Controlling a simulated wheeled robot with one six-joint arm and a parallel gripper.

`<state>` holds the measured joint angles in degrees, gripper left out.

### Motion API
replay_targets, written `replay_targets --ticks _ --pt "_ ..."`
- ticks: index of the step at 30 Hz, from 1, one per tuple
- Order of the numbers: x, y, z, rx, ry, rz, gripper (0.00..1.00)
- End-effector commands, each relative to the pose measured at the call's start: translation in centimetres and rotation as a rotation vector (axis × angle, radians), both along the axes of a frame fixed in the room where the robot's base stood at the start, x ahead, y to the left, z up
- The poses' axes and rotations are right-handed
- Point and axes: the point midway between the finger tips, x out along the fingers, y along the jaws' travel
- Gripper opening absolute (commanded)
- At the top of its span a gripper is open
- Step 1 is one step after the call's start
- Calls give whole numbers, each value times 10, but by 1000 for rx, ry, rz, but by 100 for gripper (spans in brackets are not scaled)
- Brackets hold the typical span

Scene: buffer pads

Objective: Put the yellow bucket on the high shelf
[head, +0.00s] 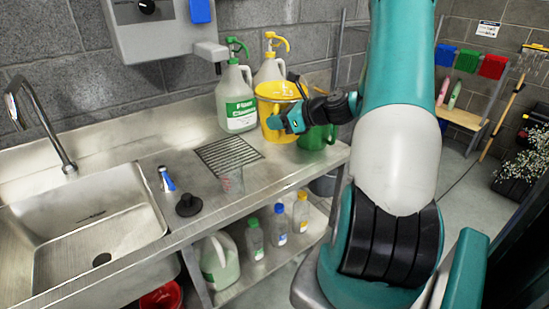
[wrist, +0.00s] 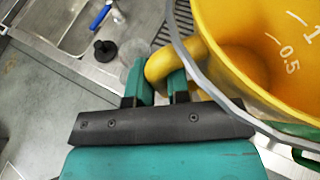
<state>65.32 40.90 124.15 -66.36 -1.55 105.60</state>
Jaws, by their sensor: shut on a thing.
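The yellow bucket (head: 276,92) is over the right part of the steel counter, in front of two large jugs. It looks like a pitcher, with a side handle and white scale marks inside. My gripper (head: 290,122) is at its near right side. In the wrist view my gripper (wrist: 158,92) is shut on the handle of the yellow bucket (wrist: 225,75), which looks upright and empty. I cannot tell whether its base touches the counter. I cannot make out which surface is the high shelf.
A green jug (head: 318,137) stands close right of the bucket. The floor cleaner jug (head: 236,100) and another white jug (head: 269,70) stand behind.

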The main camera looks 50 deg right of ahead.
Motion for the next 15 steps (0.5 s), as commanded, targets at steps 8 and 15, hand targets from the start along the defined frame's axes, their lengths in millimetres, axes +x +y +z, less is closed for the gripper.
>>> replay_targets --ticks 8,15 --pt "1 2 -69 2 0 1 0" --pt "1 2 -92 0 -1 4 0"
